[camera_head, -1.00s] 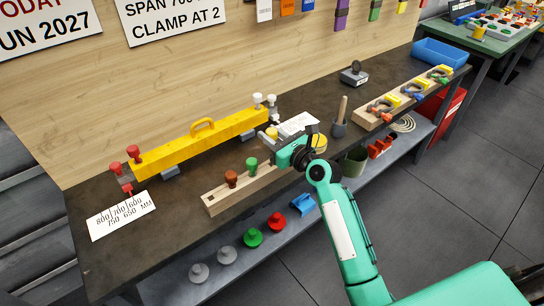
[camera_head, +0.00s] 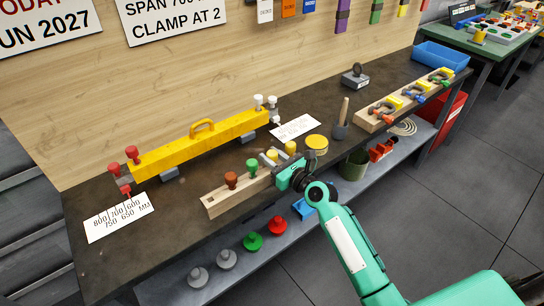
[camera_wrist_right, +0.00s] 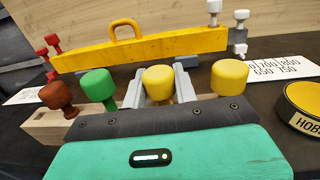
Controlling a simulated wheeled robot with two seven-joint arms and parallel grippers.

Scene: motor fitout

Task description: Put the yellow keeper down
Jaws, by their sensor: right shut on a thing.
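My right gripper (camera_head: 271,157) is shut on a yellow keeper (camera_wrist_right: 158,82), a yellow round-headed knob between its grey fingers in the wrist view. In the head view the gripper is at the right end of a pale wooden block (camera_head: 220,203). Whether the held keeper touches the block is hidden. A second yellow keeper (camera_wrist_right: 230,75) stands upright just right of the fingers; it also shows in the head view (camera_head: 290,147). A brown keeper (camera_head: 231,179) and a green keeper (camera_head: 252,166) stand in the block to the left. My left gripper is not in view.
A yellow beam (camera_head: 200,143) with a handle lies behind the block, with red knobs left and white knobs right. Dark bench top lies between block and beam.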

